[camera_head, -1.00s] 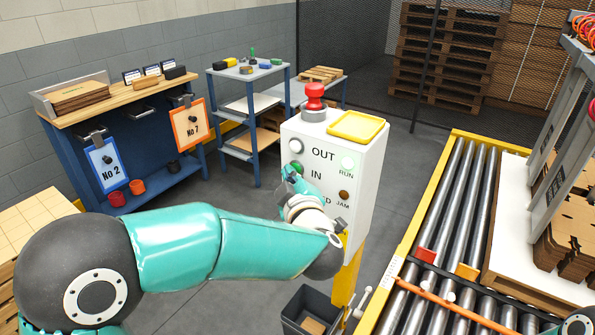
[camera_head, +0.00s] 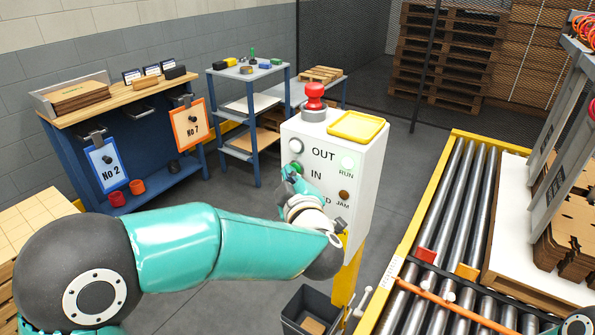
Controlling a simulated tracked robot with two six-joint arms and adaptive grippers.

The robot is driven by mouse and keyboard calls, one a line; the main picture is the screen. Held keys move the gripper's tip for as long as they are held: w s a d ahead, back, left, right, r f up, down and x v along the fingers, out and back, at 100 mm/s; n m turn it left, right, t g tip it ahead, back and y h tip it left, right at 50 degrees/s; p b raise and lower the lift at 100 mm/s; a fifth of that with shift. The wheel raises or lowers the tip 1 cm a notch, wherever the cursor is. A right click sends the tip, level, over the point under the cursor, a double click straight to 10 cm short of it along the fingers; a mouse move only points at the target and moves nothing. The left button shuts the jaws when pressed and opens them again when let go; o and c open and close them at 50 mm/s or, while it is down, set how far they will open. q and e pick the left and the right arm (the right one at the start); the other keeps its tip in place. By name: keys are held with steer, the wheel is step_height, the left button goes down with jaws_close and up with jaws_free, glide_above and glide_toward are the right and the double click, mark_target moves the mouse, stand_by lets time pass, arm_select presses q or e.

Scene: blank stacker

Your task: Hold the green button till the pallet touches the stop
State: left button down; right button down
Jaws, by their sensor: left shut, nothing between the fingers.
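The green button (camera_head: 297,166) is on the front of the white control box (camera_head: 368,170), beside the word IN. My left gripper (camera_head: 287,172) is shut and empty, its fingertips at the button's lower left edge and partly covering it. I cannot tell whether they press it. The pallet (camera_head: 493,265), a pale board with a brown edge, lies on the roller conveyor (camera_head: 452,195) at the right, bearing brown cut sheets (camera_head: 567,235). A red block (camera_head: 425,256) and an orange block (camera_head: 467,271) sit by the rollers; I cannot tell which part is the stop. My right gripper is not in view.
The RUN lamp (camera_head: 347,162) looks lit pale green; the JAM lamp (camera_head: 344,194) looks dark amber. A red mushroom button (camera_head: 314,97) and yellow tray (camera_head: 357,126) top the box. A grey bin (camera_head: 309,311) stands below. A blue workbench (camera_head: 160,180) is at left.

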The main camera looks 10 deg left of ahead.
arm_select(q)
steer(key=shift+s, duration=0.1)
steer(key=shift+s+a+b, duration=0.25)
steer(key=shift+s+b, duration=0.15)
steer(key=shift+s, duration=0.3)
steer(key=s, duration=0.1)
steer(key=s+a+b, duration=0.1)
steer(key=s, duration=0.2)
steer(key=shift+s+a+b, duration=0.3)
steer(key=shift+s+a, duration=0.05)
steer(key=shift+a, duration=0.05)
steer(key=shift+w, duration=0.15)
stand_by(0.5)
